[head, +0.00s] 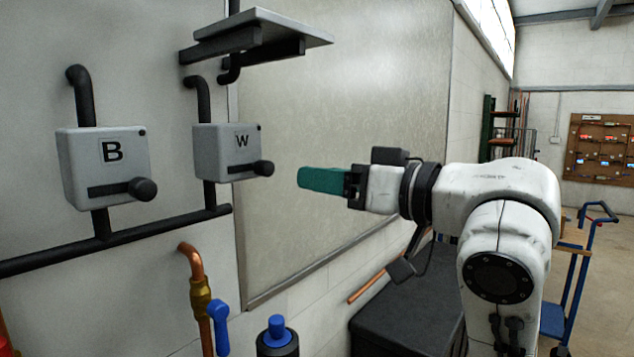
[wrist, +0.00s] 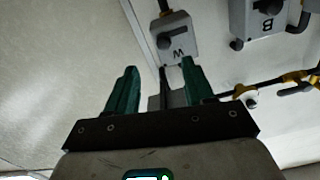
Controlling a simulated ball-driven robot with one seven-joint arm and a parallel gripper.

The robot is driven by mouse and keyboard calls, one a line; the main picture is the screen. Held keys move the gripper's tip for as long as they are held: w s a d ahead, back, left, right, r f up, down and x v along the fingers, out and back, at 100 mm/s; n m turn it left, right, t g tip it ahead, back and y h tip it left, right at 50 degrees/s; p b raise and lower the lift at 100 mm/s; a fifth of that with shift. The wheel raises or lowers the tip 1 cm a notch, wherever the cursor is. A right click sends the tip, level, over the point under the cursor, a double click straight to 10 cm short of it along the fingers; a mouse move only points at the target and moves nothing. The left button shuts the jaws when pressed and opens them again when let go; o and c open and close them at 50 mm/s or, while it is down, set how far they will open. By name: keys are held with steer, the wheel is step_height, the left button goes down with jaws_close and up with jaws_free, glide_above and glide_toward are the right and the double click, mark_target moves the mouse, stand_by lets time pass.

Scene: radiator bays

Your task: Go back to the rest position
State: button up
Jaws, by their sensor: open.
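My gripper (head: 303,180) is held out to the left in the head view, with teal fingers, to the right of the grey valve box marked W (head: 232,140). In the wrist view my gripper (wrist: 160,82) is open, with the two teal fingers apart and no object seen between them. The W box (wrist: 177,45) shows beyond the fingers there. The box marked B (head: 104,150) is further left on the wall in the head view and at the upper right in the wrist view (wrist: 262,22). Both boxes have a dark handle with a round knob, apart from my gripper.
A grey shelf (head: 262,42) juts out above the W box. A copper pipe with a blue lever (head: 219,325) and a blue-capped dark cylinder (head: 277,338) stand below. A black chest (head: 400,325) lies under my arm. A blue trolley (head: 575,280) is at right.

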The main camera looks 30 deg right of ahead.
step_height(320, 180, down, 34)
steer(key=s+m+g+h, duration=0.2)
steer(key=m+g+h, duration=0.15)
steer(key=g, duration=0.25)
steer(key=s+a+f+g, duration=0.2)
steer(key=s+f+g, duration=0.3)
steer(key=s+f, duration=0.7)
steer(key=s+d+f+g+h, duration=0.2)
steer(key=s+f+g, duration=0.3)
steer(key=s+f, duration=0.8)
steer(key=shift+s+n, duration=0.45)
steer(key=shift+s, duration=0.6)
